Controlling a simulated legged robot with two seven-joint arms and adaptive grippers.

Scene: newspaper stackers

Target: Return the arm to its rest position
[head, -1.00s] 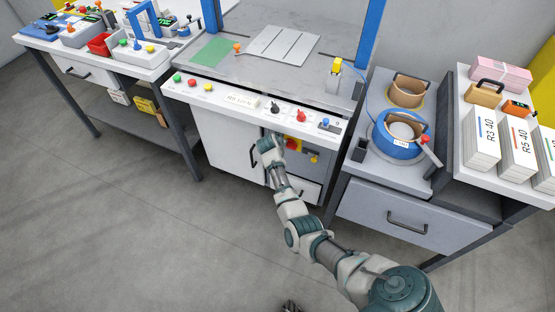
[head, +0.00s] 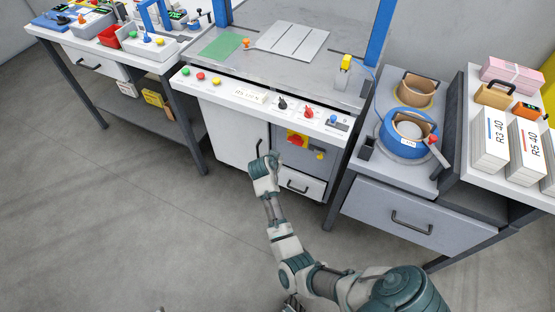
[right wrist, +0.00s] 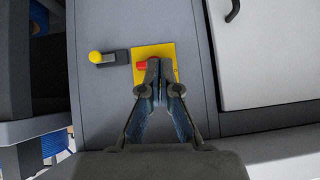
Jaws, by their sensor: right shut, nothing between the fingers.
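My right arm (head: 287,247) reaches up from the lower right in the head view. Its wrist end (head: 265,172) is in front of the grey cabinet, left of and below the red and yellow switch (head: 297,139). The fingers are mostly hidden there. In the right wrist view my right gripper (right wrist: 160,66) is shut and empty. Its fingertips overlap the switch's yellow plate (right wrist: 168,51) in the picture, with a red knob (right wrist: 141,65) just left of them. How far apart they are is hard to tell. My left gripper cannot be made out.
A machine control panel (head: 226,90) with buttons juts out above the cabinet. A drawer handle (head: 297,187) is near the wrist. A table with a blue tape roll (head: 402,147) stands right; another bench (head: 117,59) stands left. The floor (head: 120,220) at left is clear.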

